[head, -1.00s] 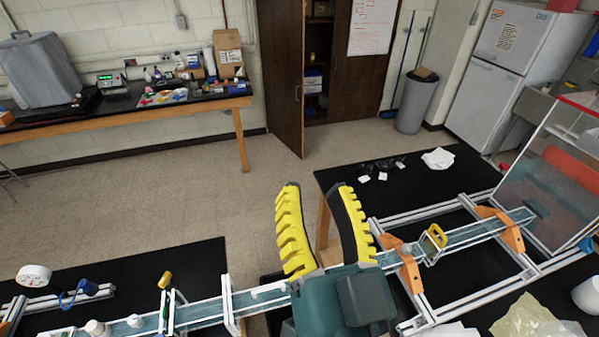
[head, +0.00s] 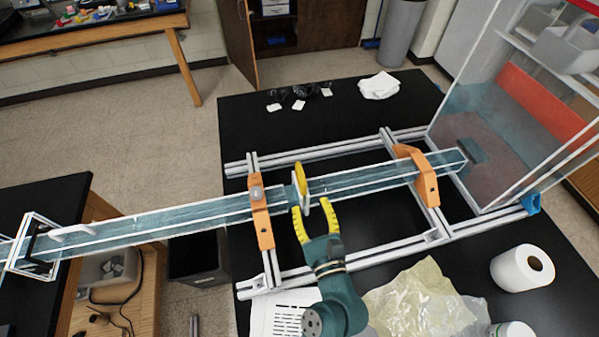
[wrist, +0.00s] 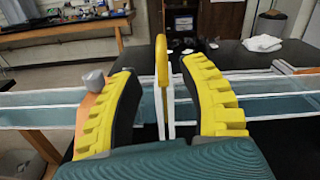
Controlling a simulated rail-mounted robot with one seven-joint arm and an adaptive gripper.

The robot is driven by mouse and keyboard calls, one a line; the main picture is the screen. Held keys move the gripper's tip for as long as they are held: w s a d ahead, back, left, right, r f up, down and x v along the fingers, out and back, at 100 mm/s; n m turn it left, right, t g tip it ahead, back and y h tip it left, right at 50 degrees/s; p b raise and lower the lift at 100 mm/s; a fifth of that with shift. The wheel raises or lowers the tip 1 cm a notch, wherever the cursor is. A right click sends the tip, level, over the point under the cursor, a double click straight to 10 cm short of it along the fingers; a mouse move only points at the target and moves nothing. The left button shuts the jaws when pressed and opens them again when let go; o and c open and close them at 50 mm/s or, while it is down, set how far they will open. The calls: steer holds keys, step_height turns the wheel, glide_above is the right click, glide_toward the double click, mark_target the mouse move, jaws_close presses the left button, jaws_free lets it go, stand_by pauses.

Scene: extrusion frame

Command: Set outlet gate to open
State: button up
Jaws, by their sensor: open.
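The outlet gate (head: 302,190) is a thin upright plate with a yellow handle on top, set across the clear water channel (head: 365,180). My gripper (head: 315,207) is open at the near side of the channel, with its yellow toothed fingers reaching toward the gate. In the wrist view the gate's yellow handle (wrist: 161,62) and pale plate stand between the two spread fingers of my gripper (wrist: 165,85). The handle appears beyond or level with the fingertips, and I see no contact. The gate's lower edge is hidden by the channel and my gripper.
Orange brackets (head: 261,212) hold the channel on an aluminium extrusion frame (head: 330,155). A clear tank (head: 490,150) stands at the right end. A crumpled plastic bag (head: 425,300) and a white roll (head: 522,268) lie on the black table near the front.

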mark_target(304, 183)
steer(key=x, duration=1)
steer(key=shift+d, duration=0.1)
jaws_close()
steer(key=shift+r, duration=0.15)
